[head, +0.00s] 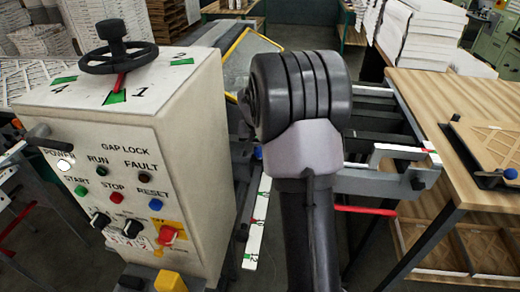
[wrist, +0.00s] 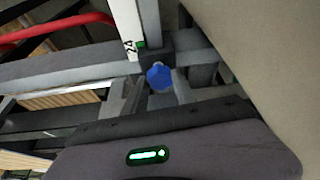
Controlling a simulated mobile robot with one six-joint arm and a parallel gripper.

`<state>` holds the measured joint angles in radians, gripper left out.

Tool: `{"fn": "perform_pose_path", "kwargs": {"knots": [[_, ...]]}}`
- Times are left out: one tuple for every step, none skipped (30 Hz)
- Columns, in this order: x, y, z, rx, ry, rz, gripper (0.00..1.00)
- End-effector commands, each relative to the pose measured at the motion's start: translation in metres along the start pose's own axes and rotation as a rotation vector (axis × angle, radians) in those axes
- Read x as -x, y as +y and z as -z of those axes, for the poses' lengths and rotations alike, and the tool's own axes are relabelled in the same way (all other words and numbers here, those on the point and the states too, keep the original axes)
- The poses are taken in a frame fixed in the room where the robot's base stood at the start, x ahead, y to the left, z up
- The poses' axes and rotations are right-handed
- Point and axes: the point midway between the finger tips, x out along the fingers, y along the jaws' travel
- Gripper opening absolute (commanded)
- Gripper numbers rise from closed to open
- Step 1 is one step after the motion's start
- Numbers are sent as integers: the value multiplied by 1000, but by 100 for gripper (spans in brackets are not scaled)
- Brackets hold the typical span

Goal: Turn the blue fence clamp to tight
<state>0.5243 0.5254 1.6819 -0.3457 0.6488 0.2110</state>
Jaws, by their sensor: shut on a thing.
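The blue fence clamp (wrist: 158,76) is a round-edged blue knob in the middle of the wrist view, beside the white scale (wrist: 127,28) and dark rail. My gripper (wrist: 157,92) reaches it from below in that view, with its grey fingers on either side, and is shut on the knob. In the head view my arm covers most of this spot. A small bit of blue (head: 258,153) shows at the arm's left edge, and the gripper itself is hidden. The white scale with green marks (head: 257,225) runs down beside the arm. I cannot read the clamp's setting.
A control cabinet (head: 140,160) with a black handwheel (head: 118,57) and buttons stands close on the left. A wooden table (head: 465,105) with a framed filter stands on the right. Red bars (head: 366,210) and dark machine rails lie near the arm.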

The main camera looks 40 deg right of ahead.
Motion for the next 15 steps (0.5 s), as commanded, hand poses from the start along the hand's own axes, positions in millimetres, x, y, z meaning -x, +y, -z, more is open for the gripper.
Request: {"fn": "perform_pose_path", "kwargs": {"knots": [[-2, -2, 0, -35, 4, -14, 0], [-2, -2, 0, -60, 3, -24, 0], [-2, -2, 0, -94, 4, -38, 0], [-2, -2, 0, -118, 3, -49, 0], [-2, -2, 0, -141, 3, -58, 0], [-2, -3, 0, -172, 3, -70, 0], [-2, -3, 0, -194, 3, -79, 0], [-2, -3, 0, -216, 3, -88, 0], [-2, -3, 0, -243, 2, -100, 0], [-2, -3, 1, -263, 3, -107, 0], [-2, -3, 1, -282, 2, -115, 0], [-2, -3, 1, -305, 2, -125, 0], [-2, -4, 0, -322, 2, -131, 0], [-2, -4, 1, -337, 2, -138, 0], [-1, -4, 1, -356, 2, -145, 0]]}}
